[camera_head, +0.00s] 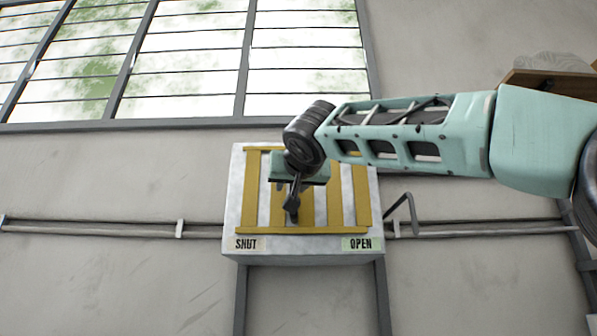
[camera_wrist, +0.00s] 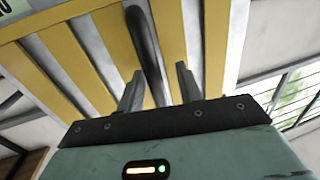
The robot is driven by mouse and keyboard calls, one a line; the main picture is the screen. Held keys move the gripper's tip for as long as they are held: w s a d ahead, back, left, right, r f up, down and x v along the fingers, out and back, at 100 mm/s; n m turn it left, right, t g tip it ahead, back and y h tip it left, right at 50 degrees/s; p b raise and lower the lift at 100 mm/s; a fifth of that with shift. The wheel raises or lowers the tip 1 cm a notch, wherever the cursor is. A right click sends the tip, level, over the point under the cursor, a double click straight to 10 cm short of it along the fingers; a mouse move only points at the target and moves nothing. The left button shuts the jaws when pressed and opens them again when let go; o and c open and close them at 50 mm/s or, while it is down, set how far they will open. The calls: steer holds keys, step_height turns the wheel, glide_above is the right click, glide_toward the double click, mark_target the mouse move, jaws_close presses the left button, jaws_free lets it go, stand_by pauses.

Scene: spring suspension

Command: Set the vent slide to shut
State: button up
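The vent panel (camera_head: 304,250) is a pale box on the wall with yellow bars (camera_head: 334,190) across its front. Its "SHUT" label (camera_head: 246,244) is at the lower left and its "OPEN" label (camera_head: 361,244) at the lower right. A dark curved handle (camera_wrist: 143,40) stands out from the bars in the wrist view. My gripper (camera_wrist: 158,85) is open, with one finger on each side of the handle and a visible gap at the right finger. In the head view my gripper (camera_head: 292,200) is in front of the panel, left of its middle, and hides part of the bars.
A grey bent rod (camera_head: 402,212) sticks out just right of the panel. A horizontal pipe (camera_head: 110,229) runs along the wall on both sides. A barred window (camera_head: 190,60) is above. A brown wooden object (camera_head: 548,80) is at the upper right behind my arm.

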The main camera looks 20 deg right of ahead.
steer(key=s+a+b, duration=0.2)
steer(key=s+b, duration=0.4)
steer(key=s, duration=1.1)
steer(key=shift+w, duration=0.1)
